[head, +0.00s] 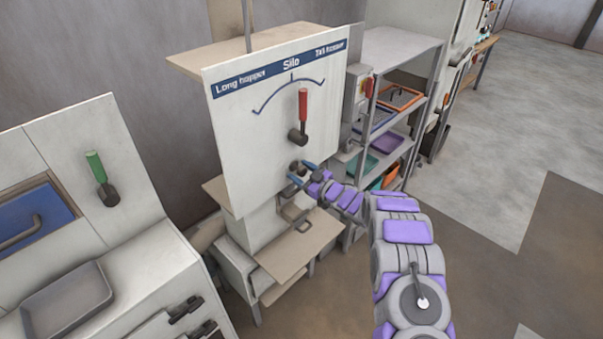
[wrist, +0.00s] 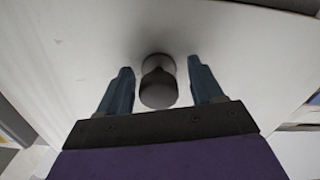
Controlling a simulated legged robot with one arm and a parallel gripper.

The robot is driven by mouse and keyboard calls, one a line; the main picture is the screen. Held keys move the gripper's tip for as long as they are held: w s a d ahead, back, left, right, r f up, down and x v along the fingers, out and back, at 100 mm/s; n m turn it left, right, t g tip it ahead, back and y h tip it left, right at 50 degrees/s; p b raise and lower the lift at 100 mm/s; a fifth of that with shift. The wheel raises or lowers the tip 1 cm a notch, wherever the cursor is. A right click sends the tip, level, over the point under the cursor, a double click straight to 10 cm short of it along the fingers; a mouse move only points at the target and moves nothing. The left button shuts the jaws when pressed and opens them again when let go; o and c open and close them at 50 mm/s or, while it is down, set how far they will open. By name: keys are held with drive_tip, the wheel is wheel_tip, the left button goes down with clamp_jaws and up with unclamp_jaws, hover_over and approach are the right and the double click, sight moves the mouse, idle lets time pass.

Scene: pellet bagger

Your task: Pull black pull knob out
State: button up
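The black pull knob (wrist: 158,88) sticks out from the white silo panel (wrist: 85,50). In the head view the knob (head: 295,166) is small and dark, low on the panel (head: 245,140), partly hidden by my gripper. My gripper (head: 301,173) reaches it from the lower right, its blue fingers pointing at the panel. In the wrist view my gripper (wrist: 162,88) is open, with one finger on each side of the knob and a visible gap on both sides. The fingertips are close to the panel face; I cannot tell if they touch it.
A red-handled lever (head: 303,108) sits above the knob under a curved scale. A beige shelf (head: 300,245) juts out below. A shelving rack (head: 400,115) with trays stands to the right. A green-handled lever (head: 100,175) and grey tray (head: 68,300) are at left.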

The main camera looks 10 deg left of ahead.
sight(305, 174)
drive_tip(key=shift+d, duration=0.25)
drive_tip(key=c, duration=0.6)
clamp_jaws()
drive_tip(key=shift+v, duration=1.15)
drive_tip(key=shift+f, duration=0.1)
drive_tip(key=shift+o, duration=2.1)
unclamp_jaws()
drive_tip(key=shift+s, duration=0.15)
drive_tip(key=shift+o, duration=1.2)
drive_tip(key=shift+d, duration=0.2)
